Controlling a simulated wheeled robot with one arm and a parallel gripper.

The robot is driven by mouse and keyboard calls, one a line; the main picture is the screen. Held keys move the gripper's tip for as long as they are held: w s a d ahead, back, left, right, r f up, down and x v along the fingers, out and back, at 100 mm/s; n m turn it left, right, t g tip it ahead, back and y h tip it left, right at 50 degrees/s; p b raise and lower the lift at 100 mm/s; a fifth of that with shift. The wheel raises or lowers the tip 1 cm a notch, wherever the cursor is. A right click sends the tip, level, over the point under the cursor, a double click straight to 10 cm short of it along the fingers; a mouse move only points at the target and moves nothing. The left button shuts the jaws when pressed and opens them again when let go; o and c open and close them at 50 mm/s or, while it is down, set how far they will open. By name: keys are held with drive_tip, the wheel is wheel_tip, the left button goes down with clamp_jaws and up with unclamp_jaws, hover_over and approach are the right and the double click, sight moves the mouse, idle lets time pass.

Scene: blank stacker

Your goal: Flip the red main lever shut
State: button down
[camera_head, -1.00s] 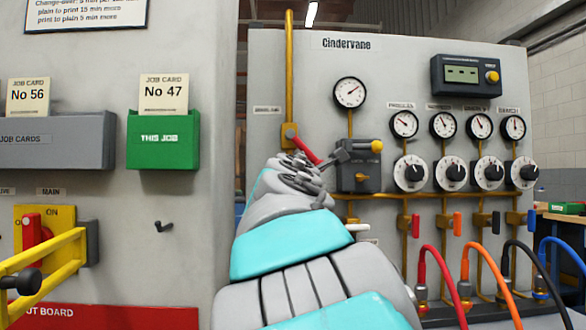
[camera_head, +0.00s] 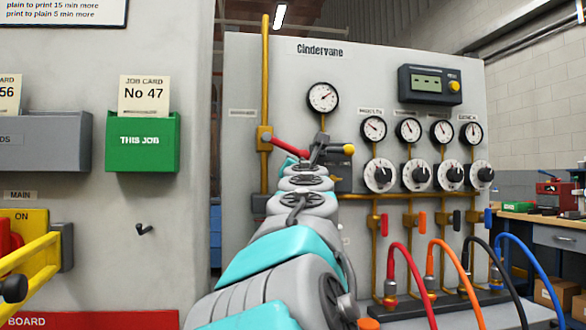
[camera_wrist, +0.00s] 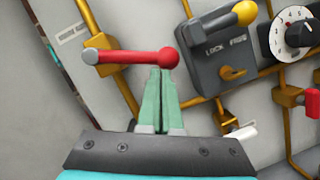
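A red lever (camera_head: 288,146) juts right from a yellow valve on the upright yellow pipe (camera_head: 265,80), on the panel marked Cindervane. In the wrist view the lever (camera_wrist: 135,57) lies nearly level across the picture, its rounded red end at my fingertips. My gripper (camera_wrist: 160,75) has its green fingers together just below that end; contact is unclear and nothing shows between them. In the head view my arm hides the fingers. Another red handle (camera_head: 8,240) sits at far left on a yellow plate reading ON, under a MAIN label, partly out of frame.
A grey LOCK box (camera_wrist: 225,60) with a yellow-knobbed lever is close right of my fingers. Dials, gauges and coloured hoses (camera_head: 410,275) fill the panel's right side. A green card holder (camera_head: 142,142) and yellow bar (camera_head: 35,255) are on the left wall.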

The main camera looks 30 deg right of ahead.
drive_tip(key=shift+s+d+r+n, duration=0.15)
drive_tip(key=shift+d+r+n, duration=0.3)
drive_tip(key=shift+r, duration=0.15)
drive_tip(key=shift+s+d+r+n, duration=0.1)
drive_tip(key=shift+d+r+n, duration=0.15)
drive_tip(key=shift+d+r, duration=0.1)
drive_tip(key=shift+s+d+r+n+t+y, duration=0.1)
drive_tip(key=shift+r+n+t+y, duration=0.3)
drive_tip(key=shift+n, duration=0.4)
drive_tip(key=shift+d+r+n+t+y, duration=0.1)
drive_tip(key=shift+r+n+t+y, duration=0.1)
drive_tip(key=shift+r+n+y, duration=0.45)
drive_tip(key=shift+n+h, duration=0.25)
drive_tip(key=shift+f, duration=0.1)
